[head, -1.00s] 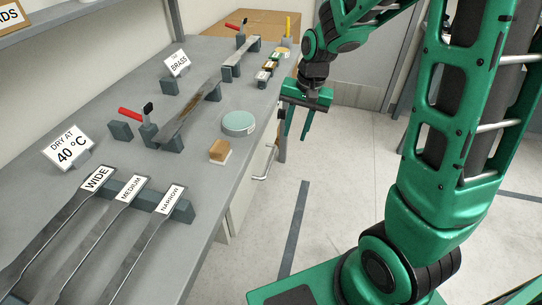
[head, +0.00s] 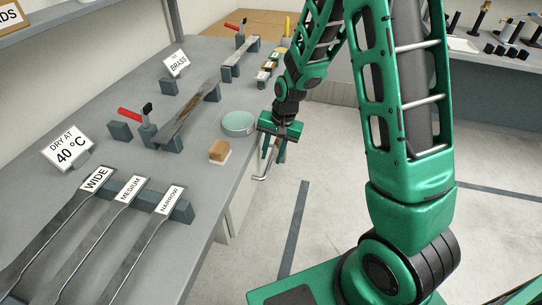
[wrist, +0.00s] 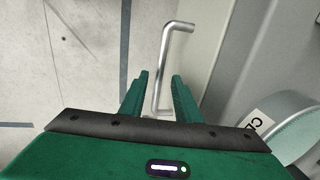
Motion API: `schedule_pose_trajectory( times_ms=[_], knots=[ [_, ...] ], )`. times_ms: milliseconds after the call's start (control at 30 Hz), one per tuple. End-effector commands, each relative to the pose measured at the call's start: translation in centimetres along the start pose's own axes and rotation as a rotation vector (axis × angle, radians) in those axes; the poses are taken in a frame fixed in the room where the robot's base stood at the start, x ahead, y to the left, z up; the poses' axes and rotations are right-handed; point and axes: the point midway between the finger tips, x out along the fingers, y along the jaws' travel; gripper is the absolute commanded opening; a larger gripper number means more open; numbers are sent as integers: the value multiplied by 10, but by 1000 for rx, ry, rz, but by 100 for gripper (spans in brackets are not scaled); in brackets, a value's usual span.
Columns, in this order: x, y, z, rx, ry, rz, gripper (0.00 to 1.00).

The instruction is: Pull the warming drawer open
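The warming drawer's metal bar handle (head: 265,164) sticks out from the front of the grey bench, below its edge. In the wrist view the handle (wrist: 165,62) runs lengthwise, its near end between my fingers. My gripper (head: 274,156) is just beyond the bench edge, close to the handle. In the wrist view my gripper (wrist: 160,92) is open, one finger on each side of the handle, with visible gaps. The drawer front is mostly hidden under the bench top. I cannot see any opening at the drawer.
The bench top (head: 215,185) lies left of my gripper. A round teal-topped dish (head: 238,123) and a brush-like brown block (head: 219,152) stand near its edge. Metal strips and label signs lie further left.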

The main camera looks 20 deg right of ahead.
Motion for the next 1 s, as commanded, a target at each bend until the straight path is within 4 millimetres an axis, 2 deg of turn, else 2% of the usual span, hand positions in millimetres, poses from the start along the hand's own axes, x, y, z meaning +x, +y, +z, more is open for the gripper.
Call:
schedule_pose_trajectory(
  times_ms=[167, 433, 467, 567, 600, 1000],
  knots=[
    [10, 0, 0, 0, 0, 0, 29],
    [11, 0, 0, 0, 0, 0, 29],
    [11, 0, 0, 0, 0, 0, 27],
    [11, 0, 0, 0, 0, 0, 3],
    [11, 0, 0, 0, 0, 0, 0],
    [12, -6, 0, -18, -3, -1, 0]
  ],
)
